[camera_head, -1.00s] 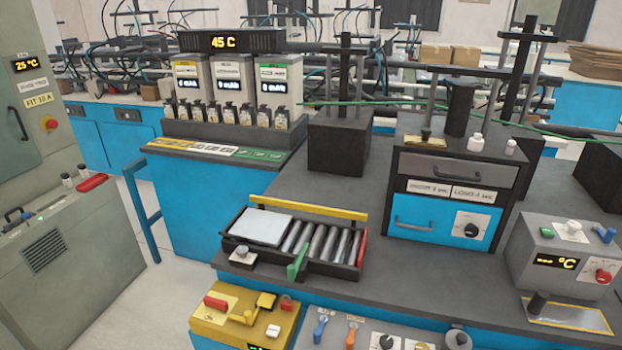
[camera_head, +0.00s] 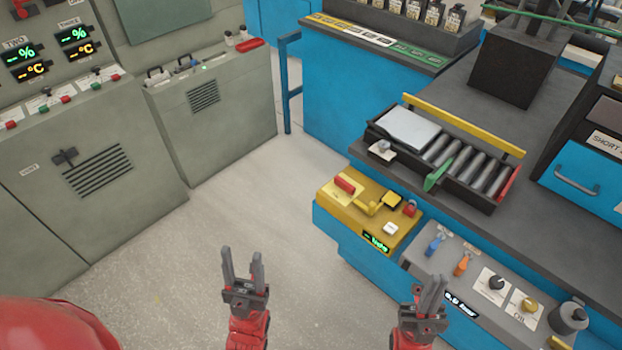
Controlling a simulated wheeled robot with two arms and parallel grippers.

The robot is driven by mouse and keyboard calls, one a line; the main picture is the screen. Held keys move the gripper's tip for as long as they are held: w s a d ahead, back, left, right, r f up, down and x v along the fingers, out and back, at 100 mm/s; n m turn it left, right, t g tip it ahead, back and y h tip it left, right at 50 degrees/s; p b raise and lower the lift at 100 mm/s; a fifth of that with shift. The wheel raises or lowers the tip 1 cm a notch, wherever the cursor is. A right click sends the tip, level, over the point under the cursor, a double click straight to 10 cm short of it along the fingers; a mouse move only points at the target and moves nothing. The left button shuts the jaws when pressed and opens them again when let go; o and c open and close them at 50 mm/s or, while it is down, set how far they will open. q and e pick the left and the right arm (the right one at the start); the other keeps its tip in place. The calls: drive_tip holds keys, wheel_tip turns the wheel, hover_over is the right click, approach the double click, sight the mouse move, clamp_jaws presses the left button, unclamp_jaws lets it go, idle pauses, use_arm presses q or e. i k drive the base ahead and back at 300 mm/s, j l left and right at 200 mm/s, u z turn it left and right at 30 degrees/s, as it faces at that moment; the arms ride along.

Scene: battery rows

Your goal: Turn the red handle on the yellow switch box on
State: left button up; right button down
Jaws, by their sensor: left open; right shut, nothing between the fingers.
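The yellow switch box (camera_head: 391,237) sits at the front left end of the blue bench, right of the middle in the head view. Its red handle (camera_head: 345,184) lies on a pale plate at the box's left end. A yellow lever, a white button, a small red part (camera_head: 410,208) and a green lit display (camera_head: 376,242) are also on the box. My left gripper (camera_head: 243,256) is open and empty, low in the view and left of the box. My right gripper (camera_head: 432,288) is shut and empty, nearer me than the box. Neither touches it.
A grey control panel (camera_head: 470,272) with blue and orange levers and knobs adjoins the box on the right. A roller tray (camera_head: 483,198) stands behind it. Grey cabinets (camera_head: 90,190) stand at the left. Open floor (camera_head: 200,240) lies between the cabinets and the bench.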

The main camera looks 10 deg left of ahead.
sight(347, 188)
drive_tip(key=i+j, duration=0.1)
drive_tip(key=j, duration=0.3)
drive_tip(key=i+j, duration=0.1)
drive_tip(key=j, duration=0.3)
drive_tip(key=i+j, duration=0.1)
drive_tip(key=j, duration=0.35)
drive_tip(key=i+l, duration=0.3)
drive_tip(key=i+z, duration=0.05)
